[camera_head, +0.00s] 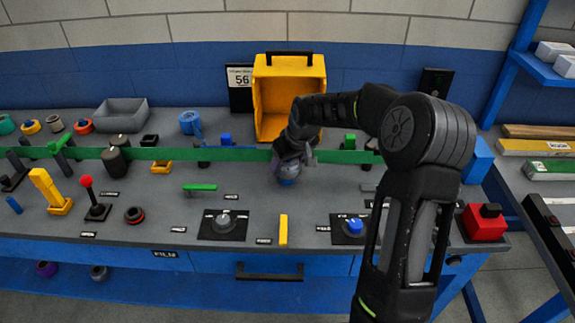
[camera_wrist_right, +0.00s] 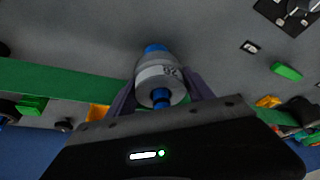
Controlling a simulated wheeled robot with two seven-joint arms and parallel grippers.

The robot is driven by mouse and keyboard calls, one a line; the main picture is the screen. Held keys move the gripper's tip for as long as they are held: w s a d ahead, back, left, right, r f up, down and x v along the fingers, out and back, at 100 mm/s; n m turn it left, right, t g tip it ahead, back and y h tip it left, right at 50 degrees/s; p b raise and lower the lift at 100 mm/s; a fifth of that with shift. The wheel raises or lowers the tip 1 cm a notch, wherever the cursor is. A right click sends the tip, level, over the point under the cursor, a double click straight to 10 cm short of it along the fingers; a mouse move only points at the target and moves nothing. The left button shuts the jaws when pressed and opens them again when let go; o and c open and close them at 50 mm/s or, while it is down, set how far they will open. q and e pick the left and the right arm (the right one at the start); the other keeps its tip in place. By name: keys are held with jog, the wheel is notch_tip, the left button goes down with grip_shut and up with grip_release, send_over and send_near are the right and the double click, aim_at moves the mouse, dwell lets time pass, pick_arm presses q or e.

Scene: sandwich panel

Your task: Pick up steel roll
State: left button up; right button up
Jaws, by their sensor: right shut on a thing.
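The steel roll (camera_wrist_right: 158,82) is a grey-silver cylinder with a pale marked band and blue ends, seen in the right wrist view between the two fingers. My right gripper (camera_head: 290,166) is shut on it near the middle of the table, in front of the green strip. In the head view only a small bluish-grey part of the roll (camera_head: 287,181) shows below the fingers. Whether it touches the table is hard to tell. My left gripper is not in view.
A long green strip (camera_head: 232,155) crosses the table behind the roll. An open yellow bin (camera_head: 287,62) and a grey tray (camera_head: 122,122) stand at the back. Dials (camera_head: 223,222), a yellow bar (camera_head: 283,230) and a red block (camera_head: 484,226) are in front. My right arm hides part of the table.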

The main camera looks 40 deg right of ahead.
jog(key=c, duration=0.9)
jog(key=shift+r, duration=0.15)
notch_tip(320, 180, up, 18)
jog(key=shift+f+b, duration=0.1)
jog(key=shift+b, duration=0.35)
dwell(0.5)
